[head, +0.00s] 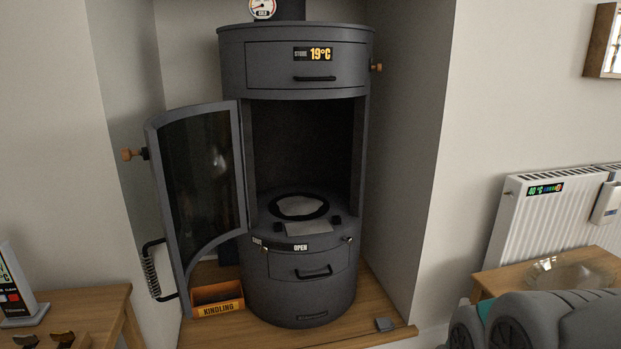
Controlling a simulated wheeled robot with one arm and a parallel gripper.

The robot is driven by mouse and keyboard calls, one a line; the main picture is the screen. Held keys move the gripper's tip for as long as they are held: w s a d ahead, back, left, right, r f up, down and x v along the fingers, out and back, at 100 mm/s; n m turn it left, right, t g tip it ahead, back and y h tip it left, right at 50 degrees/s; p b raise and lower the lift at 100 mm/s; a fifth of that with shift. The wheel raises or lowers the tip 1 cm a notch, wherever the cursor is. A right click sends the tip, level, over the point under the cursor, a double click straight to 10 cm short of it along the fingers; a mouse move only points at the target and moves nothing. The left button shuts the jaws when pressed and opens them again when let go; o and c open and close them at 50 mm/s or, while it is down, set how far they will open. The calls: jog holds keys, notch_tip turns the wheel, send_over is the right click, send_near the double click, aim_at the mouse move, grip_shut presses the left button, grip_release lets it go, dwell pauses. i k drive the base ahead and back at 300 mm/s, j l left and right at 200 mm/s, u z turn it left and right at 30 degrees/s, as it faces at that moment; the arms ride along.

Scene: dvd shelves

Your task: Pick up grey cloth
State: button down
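No cloth can be told for certain. My gripper's fingers are not in view. Rounded grey parts at the lower right look like my arm.
The dark stove (300,300) stands in an alcove, its glass door (240,170) swung open to the left. A kindling box (218,309) sits on the hearth (365,339). A wooden table (85,298) is at left. A glass bowl (558,275) sits on a right-hand table before a radiator (535,225).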

aim_at(383, 325)
jog(key=k+j+u, duration=0.15)
jog(key=u, duration=0.2)
jog(key=k+j+u, duration=0.1)
jog(key=u, duration=0.25)
jog(key=k+j+u, duration=0.1)
jog(key=j+u, duration=0.25)
jog(key=l+z, duration=0.1)
jog(key=z, duration=1.25)
